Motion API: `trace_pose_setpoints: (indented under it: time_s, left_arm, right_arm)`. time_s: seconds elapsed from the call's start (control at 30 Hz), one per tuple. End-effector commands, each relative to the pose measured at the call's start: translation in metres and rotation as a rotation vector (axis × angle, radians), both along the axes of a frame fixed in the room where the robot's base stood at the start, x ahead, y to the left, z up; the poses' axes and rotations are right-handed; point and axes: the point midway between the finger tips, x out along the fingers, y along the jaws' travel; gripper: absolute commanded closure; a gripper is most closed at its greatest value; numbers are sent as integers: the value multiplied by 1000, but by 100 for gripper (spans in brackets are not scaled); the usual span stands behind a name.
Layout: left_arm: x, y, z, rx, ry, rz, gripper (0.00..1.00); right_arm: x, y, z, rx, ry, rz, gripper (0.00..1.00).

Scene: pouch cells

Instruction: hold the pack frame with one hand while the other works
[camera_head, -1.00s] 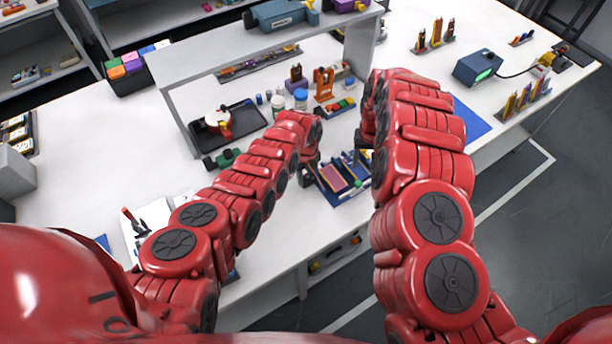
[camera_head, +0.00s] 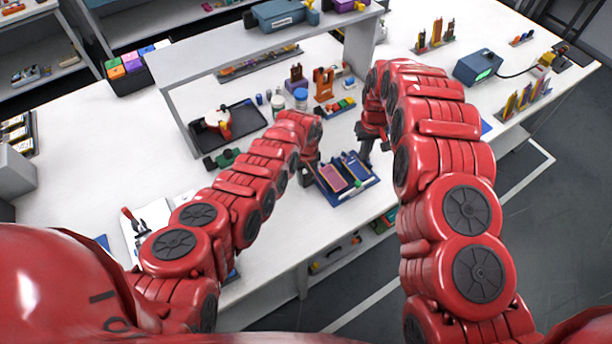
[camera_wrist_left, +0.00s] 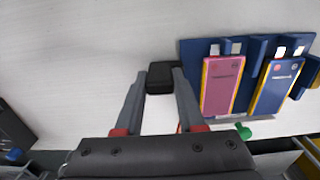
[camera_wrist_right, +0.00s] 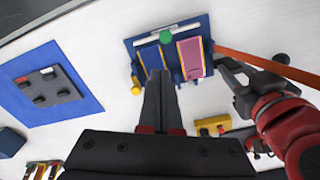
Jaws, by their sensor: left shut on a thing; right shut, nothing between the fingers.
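The pack frame is a blue tray (camera_head: 352,196) near the table's front edge, with a pink pouch cell (camera_head: 332,177) and a blue pouch cell (camera_head: 356,166) side by side. In the left wrist view the frame (camera_wrist_left: 192,58) has a black block (camera_wrist_left: 160,78) at its left side. My left gripper (camera_wrist_left: 160,84) is shut on that block. My right gripper (camera_wrist_right: 159,75) is shut and empty; its tips show just in front of the frame's blue-cell side in the right wrist view. In the head view it hangs at the frame's right (camera_head: 366,158).
A black tray (camera_head: 240,127) and small bottles stand behind the frame, below a raised shelf (camera_head: 255,55). A blue mat (camera_wrist_right: 35,95) with a grey plate lies to the right on the table. A blue box with a green display (camera_head: 478,67) stands further back.

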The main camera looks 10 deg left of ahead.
Motion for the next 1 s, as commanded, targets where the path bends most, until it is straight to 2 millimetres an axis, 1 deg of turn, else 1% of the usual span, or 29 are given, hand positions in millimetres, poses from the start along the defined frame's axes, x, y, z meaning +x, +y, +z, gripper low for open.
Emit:
trace_pose_setpoints:
  time_s: [0.03, 0.1, 0.27, 0.37, 0.5, 0.6, 0.8, 1.0]
  left_arm:
    - [0, 0, 0, 0, 0, 0, 100]
    - [0, 0, 0, 0, 0, 0, 100]
    - [0, 0, 0, 0, 0, 0, 100]
    - [0, 0, 0, 0, 0, 0, 100]
    - [0, 0, 0, 0, 0, 0, 100]
    - [0, 0, 0, 0, 0, 0, 100]
    - [0, 0, 0, 0, 0, 0, 100]
    - [0, 0, 0, 0, 0, 0, 100]
  right_arm:
    - [4, -5, 2, -3, -7, 59, 100]
    - [7, -6, 4, -8, -14, 156, 100]
    - [5, -10, 3, -18, -20, 376, 100]
    - [-2, -14, -1, -25, -15, 512, 100]
    - [-19, -18, -10, -30, 0, 684, 100]
    - [-31, -21, -16, -29, 13, 783, 100]
    - [-48, -22, -25, -24, 30, 894, 100]
    - [-52, -21, -38, -20, 31, 914, 100]
